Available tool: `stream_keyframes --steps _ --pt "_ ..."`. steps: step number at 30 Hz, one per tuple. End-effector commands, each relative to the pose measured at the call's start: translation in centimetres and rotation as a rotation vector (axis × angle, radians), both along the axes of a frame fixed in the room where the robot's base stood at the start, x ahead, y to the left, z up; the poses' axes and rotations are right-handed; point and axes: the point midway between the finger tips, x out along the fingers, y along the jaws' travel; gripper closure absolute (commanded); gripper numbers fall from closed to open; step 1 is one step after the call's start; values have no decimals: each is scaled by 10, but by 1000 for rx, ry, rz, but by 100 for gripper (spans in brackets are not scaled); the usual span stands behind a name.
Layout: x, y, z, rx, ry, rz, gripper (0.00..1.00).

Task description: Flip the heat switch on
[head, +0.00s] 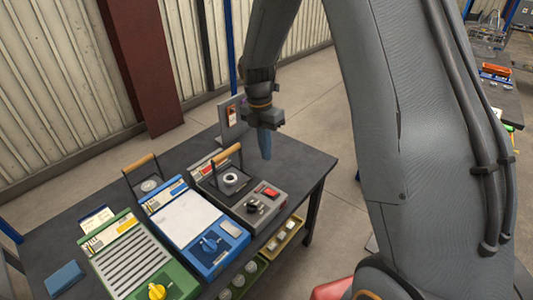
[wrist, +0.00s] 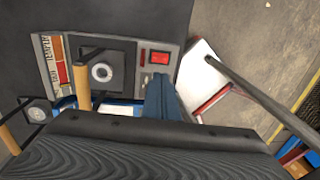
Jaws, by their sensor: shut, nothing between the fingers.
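The grey pit furnace (head: 270,213) stands at the right end of the dark table. Its red rocker switch (head: 272,192) is on the front panel, beside a black knob (head: 252,205). In the wrist view the red switch (wrist: 159,57) shows clear; I cannot tell whether it is on or off. My gripper (head: 265,157) points down, shut and empty, in the air above the table near the furnace's right side. In the wrist view its blue fingers (wrist: 160,85) appear just below the switch, apart from it. The black knob is hidden there, probably behind the fingers.
The furnace's round pit opening (head: 231,179) has a wooden-handled bar (head: 227,154) over it. A blue device (head: 205,225) and a green device (head: 140,260) stand to the left. A small sign stand (head: 232,122) is behind. The table's right end is clear.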

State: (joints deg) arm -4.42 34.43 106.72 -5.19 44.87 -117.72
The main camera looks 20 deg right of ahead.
Motion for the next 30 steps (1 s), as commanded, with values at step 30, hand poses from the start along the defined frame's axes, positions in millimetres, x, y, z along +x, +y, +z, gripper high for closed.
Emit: stream_keyframes --steps 30 --pt "-19 -12 -32 0 7 -1 100"
